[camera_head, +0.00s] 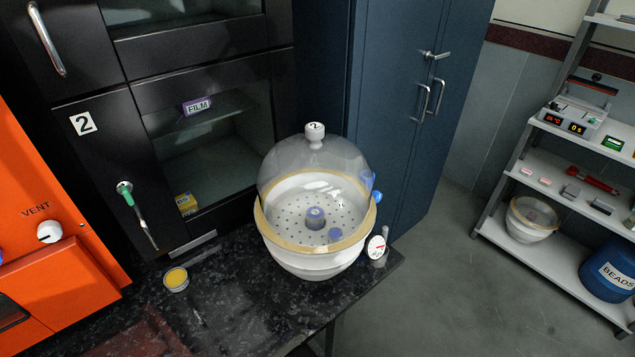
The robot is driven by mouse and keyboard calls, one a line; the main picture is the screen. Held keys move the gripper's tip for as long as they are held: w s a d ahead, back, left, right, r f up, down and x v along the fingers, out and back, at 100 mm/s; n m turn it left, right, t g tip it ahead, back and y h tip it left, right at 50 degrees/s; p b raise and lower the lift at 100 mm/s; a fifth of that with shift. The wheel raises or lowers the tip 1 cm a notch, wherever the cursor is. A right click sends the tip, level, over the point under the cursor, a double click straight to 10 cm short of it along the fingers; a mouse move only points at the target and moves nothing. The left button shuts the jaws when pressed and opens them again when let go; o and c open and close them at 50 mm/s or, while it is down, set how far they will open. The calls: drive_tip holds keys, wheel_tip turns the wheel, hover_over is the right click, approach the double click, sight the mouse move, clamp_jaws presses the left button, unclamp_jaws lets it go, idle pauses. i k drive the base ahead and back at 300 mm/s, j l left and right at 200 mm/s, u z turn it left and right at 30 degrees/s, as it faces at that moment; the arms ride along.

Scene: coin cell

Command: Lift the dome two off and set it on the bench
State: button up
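The clear dome (281,174) has a white knob (315,136) on top marked 2. It sits upright on the tan rim of a white bowl-shaped base (313,268). My gripper is not in view.
A small tin with yellow contents (176,279) stands on the bench left of the bowl. A dial gauge (377,250) and a blue knob (377,196) are at the bowl's right side. An orange machine (50,270) stands at left, black cabinets behind. Bench between tin and bowl is clear.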

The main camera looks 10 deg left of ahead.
sight(315, 196)
drive_tip(key=i+u, duration=0.1)
drive_tip(key=u, duration=0.3)
drive_tip(key=l+u, duration=0.15)
drive_tip(key=u, duration=0.25)
drive_tip(key=i+l+u, duration=0.1)
drive_tip(key=u, duration=0.25)
drive_tip(key=i+l+u, duration=0.2)
drive_tip(key=l, duration=0.45)
drive_tip(key=i+l+u, duration=0.1)
drive_tip(key=l+u, duration=0.15)
drive_tip(key=l, duration=0.4)
drive_tip(key=i+l+u, duration=0.2)
drive_tip(key=l, duration=0.5)
drive_tip(key=k+j, duration=0.05)
drive_tip(key=k, duration=0.05)
